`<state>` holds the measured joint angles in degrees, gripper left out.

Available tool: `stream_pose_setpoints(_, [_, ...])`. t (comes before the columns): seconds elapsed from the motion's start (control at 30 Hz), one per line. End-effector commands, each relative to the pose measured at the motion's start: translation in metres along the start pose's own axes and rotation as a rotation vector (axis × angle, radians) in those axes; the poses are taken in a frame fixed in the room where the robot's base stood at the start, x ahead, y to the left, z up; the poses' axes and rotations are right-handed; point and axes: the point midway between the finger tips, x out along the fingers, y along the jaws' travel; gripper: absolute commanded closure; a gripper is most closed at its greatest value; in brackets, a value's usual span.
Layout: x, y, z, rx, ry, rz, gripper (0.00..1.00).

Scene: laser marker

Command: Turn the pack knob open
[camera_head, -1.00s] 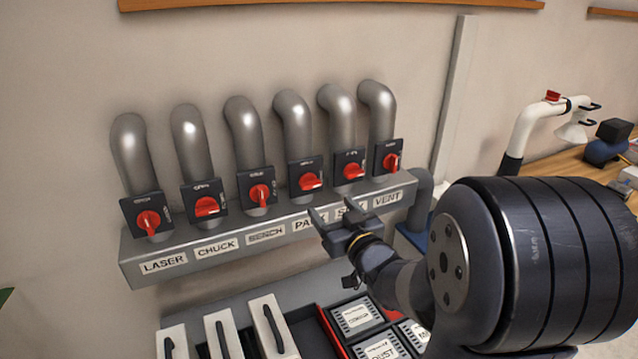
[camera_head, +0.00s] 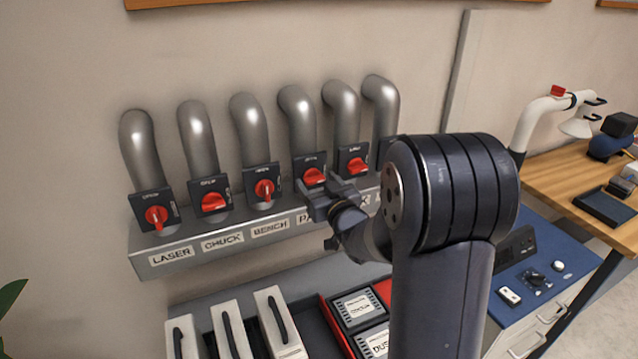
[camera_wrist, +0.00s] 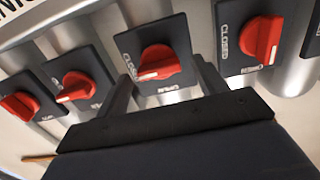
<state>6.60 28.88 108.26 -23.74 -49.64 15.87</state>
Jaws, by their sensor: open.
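The pack knob (camera_head: 315,176) is a red rotary handle on a dark square plate, above the partly hidden PACK label (camera_head: 304,218). Its handle lies roughly sideways. In the wrist view the pack knob (camera_wrist: 158,62) fills the space ahead of my gripper, its white-marked end pointing left, between the CLOSED and OPEN lettering. My gripper (camera_head: 321,186) is open and just in front of this knob. In the wrist view the fingers of my gripper (camera_wrist: 162,76) stand to either side of the knob's lower part; I cannot tell whether they touch it.
Similar red knobs sit beside it, such as the bench knob (camera_head: 264,188) on the left and another knob (camera_head: 356,163) on the right. Grey pipes rise behind them from a labelled ledge (camera_head: 215,256). White-fronted bins (camera_head: 282,335) stand below. My arm hides the vent end.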

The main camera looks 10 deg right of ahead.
Motion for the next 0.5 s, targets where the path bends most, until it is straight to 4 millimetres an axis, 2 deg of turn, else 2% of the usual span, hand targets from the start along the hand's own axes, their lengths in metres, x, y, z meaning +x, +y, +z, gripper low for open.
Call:
stream_pose_setpoints(0.07, [-0.0002,0.0001,0.0000,0.000,0.000,0.000,0.36])
stream_pose_setpoints(0.5, [-0.0004,0.0001,-0.0001,0.000,0.000,0.000,0.72])
